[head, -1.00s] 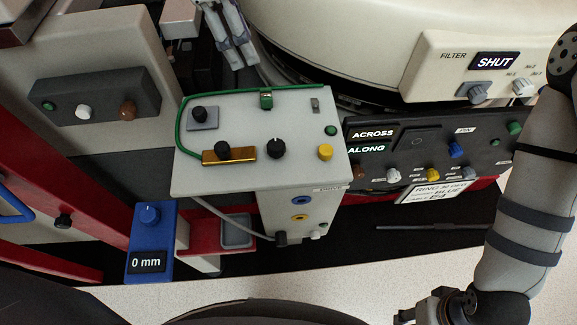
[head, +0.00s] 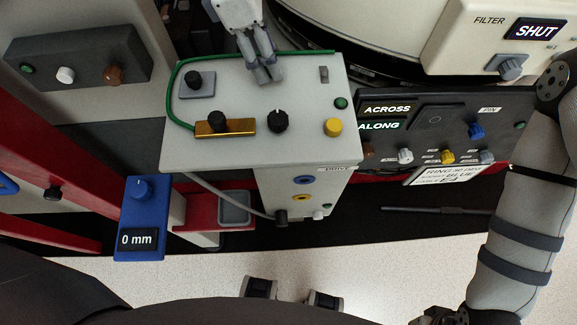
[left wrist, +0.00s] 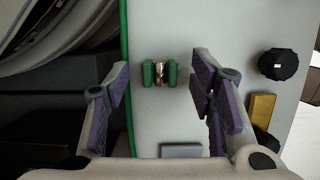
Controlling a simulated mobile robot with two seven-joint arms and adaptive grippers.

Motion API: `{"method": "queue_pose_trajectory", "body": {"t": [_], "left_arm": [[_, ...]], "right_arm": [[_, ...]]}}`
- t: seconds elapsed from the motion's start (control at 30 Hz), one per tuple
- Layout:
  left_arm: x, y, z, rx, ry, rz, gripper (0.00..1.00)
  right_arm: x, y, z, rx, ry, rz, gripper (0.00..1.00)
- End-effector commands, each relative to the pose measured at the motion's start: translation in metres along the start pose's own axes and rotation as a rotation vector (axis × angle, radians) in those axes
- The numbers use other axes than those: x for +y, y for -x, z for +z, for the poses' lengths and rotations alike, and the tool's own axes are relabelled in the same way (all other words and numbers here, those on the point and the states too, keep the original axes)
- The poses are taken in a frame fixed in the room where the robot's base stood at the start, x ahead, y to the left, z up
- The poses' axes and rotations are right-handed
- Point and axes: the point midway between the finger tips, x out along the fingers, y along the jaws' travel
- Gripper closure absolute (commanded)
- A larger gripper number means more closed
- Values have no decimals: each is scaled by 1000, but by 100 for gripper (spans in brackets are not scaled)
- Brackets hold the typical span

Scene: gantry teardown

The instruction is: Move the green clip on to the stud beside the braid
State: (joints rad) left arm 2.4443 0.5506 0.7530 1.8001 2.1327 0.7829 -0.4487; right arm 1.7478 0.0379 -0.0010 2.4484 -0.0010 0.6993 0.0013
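The green clip (left wrist: 159,74) shows in the left wrist view as two green pieces with a coppery, shiny part between them. It lies on the pale top of the grey box (head: 300,145). My left gripper (head: 263,75) is over the box and hides the clip in the head view. Its fingers (left wrist: 163,85) are apart, one on each side of the clip, with gaps. A green cord (head: 173,92) loops along the box edge. A small grey upright piece (head: 323,74) stands right of the gripper; I cannot tell if it is the stud. My right gripper (head: 292,295) is open and empty at the bottom edge.
Near the clip stand a black dial (head: 278,120), a gold block (head: 240,126) with a black knob and a yellow knob (head: 333,127). A blue "0 mm" box (head: 142,215) is at left. A dark control panel (head: 440,115) stands at right. The pale front surface (head: 400,275) is mostly clear.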

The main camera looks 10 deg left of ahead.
Motion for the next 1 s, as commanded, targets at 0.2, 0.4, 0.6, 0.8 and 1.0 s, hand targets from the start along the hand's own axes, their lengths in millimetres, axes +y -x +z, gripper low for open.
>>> {"method": "queue_pose_trajectory", "body": {"t": [0.2,0.4,0.6,0.8,1.0], "left_arm": [[0,0,0,0,0,0,98],[0,1,0,0,0,0,100],[0,10,2,1,0,3,100],[1,21,6,-1,1,4,100],[1,49,14,-3,-1,9,100]], "right_arm": [[0,0,0,0,0,0,59],[0,1,0,2,0,0,59],[0,6,-3,16,1,-1,59],[0,12,-6,32,1,-1,59],[-1,26,-14,73,1,-3,59]]}}
